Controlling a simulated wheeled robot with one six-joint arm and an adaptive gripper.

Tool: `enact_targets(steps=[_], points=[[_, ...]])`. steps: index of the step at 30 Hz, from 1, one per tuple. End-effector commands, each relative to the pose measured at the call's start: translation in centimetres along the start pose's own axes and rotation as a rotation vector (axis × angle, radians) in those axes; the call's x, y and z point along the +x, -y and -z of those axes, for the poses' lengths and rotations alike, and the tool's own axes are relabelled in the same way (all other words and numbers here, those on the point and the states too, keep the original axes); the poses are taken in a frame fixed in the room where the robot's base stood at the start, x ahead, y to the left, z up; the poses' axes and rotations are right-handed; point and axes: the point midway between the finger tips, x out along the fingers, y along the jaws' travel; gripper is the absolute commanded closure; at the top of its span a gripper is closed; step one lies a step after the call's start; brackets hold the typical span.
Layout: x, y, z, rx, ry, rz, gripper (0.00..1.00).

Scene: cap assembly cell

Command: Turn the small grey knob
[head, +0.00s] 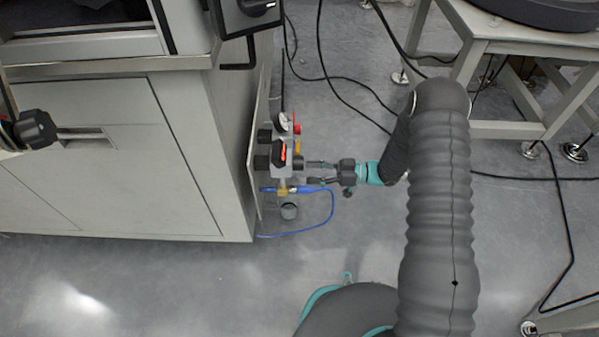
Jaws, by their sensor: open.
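An air-supply unit (278,164) is mounted on the side panel of the grey cabinet. It has dark round parts, a red-orange mark, a white round part on top and a brass part below. I cannot single out the small grey knob for sure at this size; it may be on the unit's right side, near my fingertips. My gripper (310,172) is open, pointing left, with its two fingers one above the other just right of the unit. I cannot tell whether the fingers touch it. Nothing shows between the fingers.
A blue hose (330,212) loops from the unit down to the floor. The grey cabinet (130,160) fills the left side. Black cables (345,97) lie on the floor behind. A light-framed table (500,42) stands at the back right.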

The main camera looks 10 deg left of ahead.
Motion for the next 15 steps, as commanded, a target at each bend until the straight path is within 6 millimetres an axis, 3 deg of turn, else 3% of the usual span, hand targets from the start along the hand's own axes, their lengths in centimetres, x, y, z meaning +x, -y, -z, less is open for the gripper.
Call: enact_targets(steps=[6,15], points=[[3.1,0.0,0.0,-0.001,0.002,0.001,0.49],[4.3,0.0,0.0,0.000,0.001,-0.001,0.49]])
